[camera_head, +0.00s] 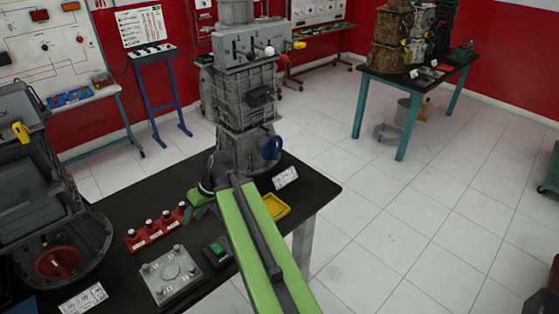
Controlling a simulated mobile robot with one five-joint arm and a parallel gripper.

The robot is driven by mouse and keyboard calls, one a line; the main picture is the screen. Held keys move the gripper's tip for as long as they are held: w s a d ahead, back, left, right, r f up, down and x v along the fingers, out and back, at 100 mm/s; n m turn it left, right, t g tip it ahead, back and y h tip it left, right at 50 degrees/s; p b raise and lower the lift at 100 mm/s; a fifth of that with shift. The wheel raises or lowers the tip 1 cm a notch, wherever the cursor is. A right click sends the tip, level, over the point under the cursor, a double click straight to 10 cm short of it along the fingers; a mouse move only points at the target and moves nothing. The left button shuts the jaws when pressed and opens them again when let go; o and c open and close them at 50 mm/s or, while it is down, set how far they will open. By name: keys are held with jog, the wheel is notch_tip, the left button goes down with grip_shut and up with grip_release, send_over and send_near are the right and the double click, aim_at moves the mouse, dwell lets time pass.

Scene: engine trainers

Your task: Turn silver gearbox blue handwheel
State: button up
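The silver gearbox (240,98) stands upright on the black-topped table (318,190) in the middle of the head view. Its blue handwheel (271,148) sits low on its right side, seen at an angle. My green arm reaches up from the bottom edge to the gearbox base. My gripper (198,203) seems to be the small green and dark end left of the arm, beside the base. It is lower and left of the handwheel, apart from it. Its fingers are small and partly hidden, so I cannot tell whether they are open.
A dark gearbox with a red handwheel (57,262) stands at the left. A red block with several knobs (156,227), a grey plate (171,273), a green-switch box (217,252), a yellow tray (275,206) and a white label (285,177) lie on the table. Open floor lies right.

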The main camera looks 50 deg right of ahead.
jog(key=d+f+t+b, duration=0.1)
jog(key=d+b, duration=0.1)
jog(key=d, duration=0.3)
jog(key=d+t+b, duration=0.2)
jog(key=d, duration=0.3)
jog(key=d+f+t+b, duration=0.1)
jog(key=d+t+b, duration=0.1)
jog(key=d, duration=0.3)
jog(key=shift+w+f+y, duration=0.2)
jog(key=shift+f+y, duration=0.1)
jog(key=shift+y, duration=0.1)
jog(key=s+d+t+h+b, duration=0.1)
jog(key=s+d+t+b, duration=0.15)
jog(key=d, duration=0.55)
jog(key=m+t+h+b, duration=0.2)
jog(key=t+h+b, duration=0.4)
jog(key=t, duration=0.1)
send_near(277, 145)
jog(key=w, duration=0.5)
jog(key=w+d, duration=0.1)
jog(key=w, duration=0.2)
jog(key=shift+w, duration=0.3)
jog(key=shift+a, duration=0.1)
grip_shut()
